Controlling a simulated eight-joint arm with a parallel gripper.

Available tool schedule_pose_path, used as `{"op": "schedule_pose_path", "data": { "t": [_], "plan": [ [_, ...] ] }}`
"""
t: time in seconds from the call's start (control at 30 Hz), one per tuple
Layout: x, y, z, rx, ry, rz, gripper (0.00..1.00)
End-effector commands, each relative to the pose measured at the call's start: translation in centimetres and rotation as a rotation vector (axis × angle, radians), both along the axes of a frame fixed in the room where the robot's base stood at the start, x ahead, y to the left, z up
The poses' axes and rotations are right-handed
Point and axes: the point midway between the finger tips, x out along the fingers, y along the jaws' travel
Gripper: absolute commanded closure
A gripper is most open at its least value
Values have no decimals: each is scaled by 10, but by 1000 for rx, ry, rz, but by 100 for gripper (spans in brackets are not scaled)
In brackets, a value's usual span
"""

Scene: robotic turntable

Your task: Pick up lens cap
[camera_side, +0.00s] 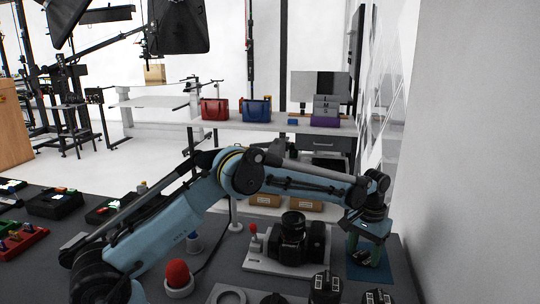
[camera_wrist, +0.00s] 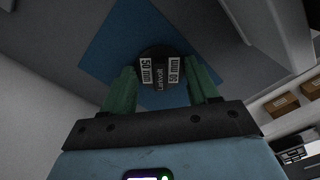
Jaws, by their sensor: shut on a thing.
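The lens cap (camera_wrist: 159,80), a round black piece with white "50 mm" labels, sits between the two green fingers of my gripper (camera_wrist: 160,68) in the wrist view. My gripper is shut on it from both sides. A blue mat (camera_wrist: 118,50) lies behind the cap. In the side view my gripper (camera_side: 371,256) points down over the blue mat (camera_side: 354,268) at the table's right end. A black camera (camera_side: 291,241) stands left of my gripper on a grey plate (camera_side: 262,265).
More black round pieces with white labels (camera_side: 326,287) stand at the table's front. A red-topped piece (camera_side: 178,274) is in the front middle. A white wall (camera_side: 460,150) rises close on the right.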

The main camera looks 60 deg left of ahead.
Motion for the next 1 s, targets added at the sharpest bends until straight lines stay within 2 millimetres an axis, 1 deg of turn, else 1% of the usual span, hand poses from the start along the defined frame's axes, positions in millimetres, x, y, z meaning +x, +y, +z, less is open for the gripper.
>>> {"op": "schedule_pose_path", "data": {
  "t": [0.17, 0.27, 0.37, 0.47, 0.5, 0.8, 1.0],
  "plan": [
    [0, 0, 3, 0, 0, 0, 69],
    [0, 0, 11, 0, 0, 0, 69],
    [0, 0, 24, 0, 0, 0, 69],
    [0, -1, 45, 0, 0, -1, 69],
    [-6, -11, 49, 0, 0, -4, 69],
    [-44, -65, 87, 0, 0, -5, 69],
    [-59, -87, 103, 0, 0, -2, 69]
  ]
}}
